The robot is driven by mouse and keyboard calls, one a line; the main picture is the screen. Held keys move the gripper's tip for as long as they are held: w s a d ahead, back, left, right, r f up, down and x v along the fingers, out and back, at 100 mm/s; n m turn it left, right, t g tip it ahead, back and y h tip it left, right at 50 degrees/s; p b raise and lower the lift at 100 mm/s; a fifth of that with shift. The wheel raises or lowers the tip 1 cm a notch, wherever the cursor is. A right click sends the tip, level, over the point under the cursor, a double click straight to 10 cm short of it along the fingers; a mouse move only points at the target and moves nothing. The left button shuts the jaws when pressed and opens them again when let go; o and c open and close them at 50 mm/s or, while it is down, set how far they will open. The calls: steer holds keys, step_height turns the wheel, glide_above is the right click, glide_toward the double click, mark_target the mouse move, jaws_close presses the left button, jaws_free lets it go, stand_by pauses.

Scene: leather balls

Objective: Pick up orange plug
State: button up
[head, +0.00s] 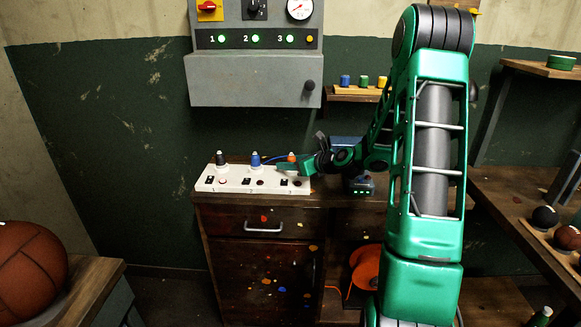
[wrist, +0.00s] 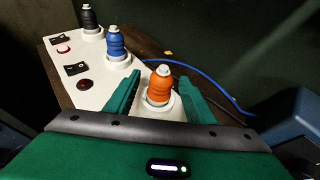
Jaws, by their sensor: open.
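The orange plug (wrist: 159,87) stands upright in the right-hand socket of a white power strip (wrist: 84,87). In the wrist view it sits between the two green fingers of my gripper (wrist: 157,95), which are open, with a gap visible on each side. In the head view only the top of the orange plug (head: 291,157) shows beside my gripper (head: 296,167). A blue plug (wrist: 115,42) and a black plug (wrist: 90,18) stand in the other sockets. The lower part of the orange plug is partly hidden by my gripper.
The strip lies on a wooden cabinet (head: 218,222) against the wall. A grey control panel (head: 254,81) hangs above. A blue cable (wrist: 215,88) runs behind the orange plug. A small shelf (head: 352,95) with coloured pieces is at the upper right of the strip. A dark device (head: 358,185) stands right of the strip.

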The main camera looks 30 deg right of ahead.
steer(key=c, duration=1.1)
steer(key=shift+o, duration=0.2)
steer(key=shift+r, duration=0.15)
steer(key=shift+r, duration=0.2)
step_height(320, 180, up, 3)
steer(key=shift+r, duration=0.2)
steer(key=s+a+r, duration=0.2)
steer(key=a+r, duration=0.4)
steer(key=a, duration=0.5)
steer(key=shift+a+r, duration=0.15)
steer(key=shift+a, duration=0.1)
